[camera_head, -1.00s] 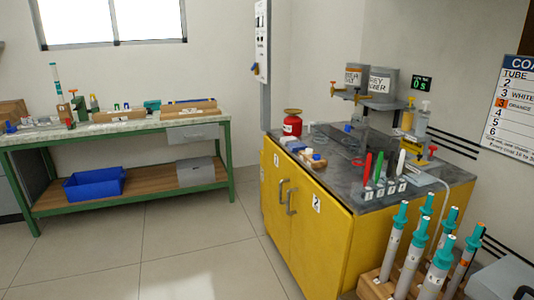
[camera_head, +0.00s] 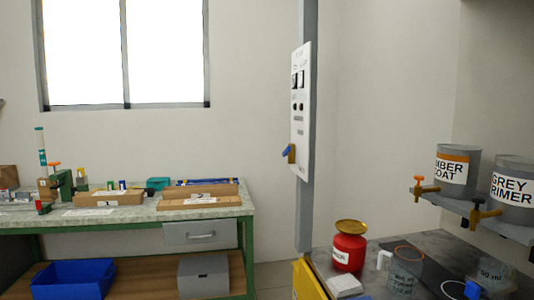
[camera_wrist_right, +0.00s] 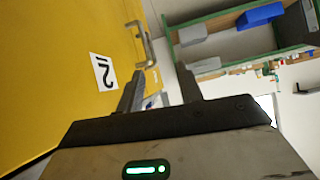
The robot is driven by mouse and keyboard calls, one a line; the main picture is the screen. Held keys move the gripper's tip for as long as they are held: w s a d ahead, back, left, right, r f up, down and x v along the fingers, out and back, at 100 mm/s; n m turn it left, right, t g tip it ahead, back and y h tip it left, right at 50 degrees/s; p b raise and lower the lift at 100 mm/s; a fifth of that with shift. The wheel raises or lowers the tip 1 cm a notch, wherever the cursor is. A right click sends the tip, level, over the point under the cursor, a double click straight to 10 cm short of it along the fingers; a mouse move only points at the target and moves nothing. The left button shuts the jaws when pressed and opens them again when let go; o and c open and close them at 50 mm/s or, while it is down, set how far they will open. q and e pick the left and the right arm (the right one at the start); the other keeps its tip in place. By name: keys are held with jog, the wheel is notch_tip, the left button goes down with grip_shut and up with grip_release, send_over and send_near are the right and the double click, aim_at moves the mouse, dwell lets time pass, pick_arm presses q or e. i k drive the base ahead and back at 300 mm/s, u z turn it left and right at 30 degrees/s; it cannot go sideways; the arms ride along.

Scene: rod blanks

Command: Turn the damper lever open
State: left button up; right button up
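A small lever with a blue grip and a brass-coloured base (camera_head: 289,152) sits low on the left edge of a white panel (camera_head: 300,110). The panel is fixed to a grey post (camera_head: 306,215). The lever's labels are too small to read. My right gripper (camera_wrist_right: 161,80) shows only in the right wrist view, with its two fingers apart and nothing between them. It is near the yellow cabinet front (camera_wrist_right: 60,70), by a grey handle (camera_wrist_right: 146,45). The lever cannot be made out in that view. My left gripper is not in view.
The dark cabinet top (camera_head: 425,245) holds a red can (camera_head: 349,250) and a clear jug (camera_head: 402,270). Two paint pots, amber coat (camera_head: 455,168) and grey primer (camera_head: 512,188), stand on a shelf. A green-framed workbench (camera_head: 120,217) is at left. Open wall surrounds the post.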

aim_at(287, 151)
jog(key=z, duration=0.25)
jog(key=k, duration=0.35)
jog(key=u, duration=1.6)
jog(key=i, duration=2.05)
jog(key=z, duration=0.9)
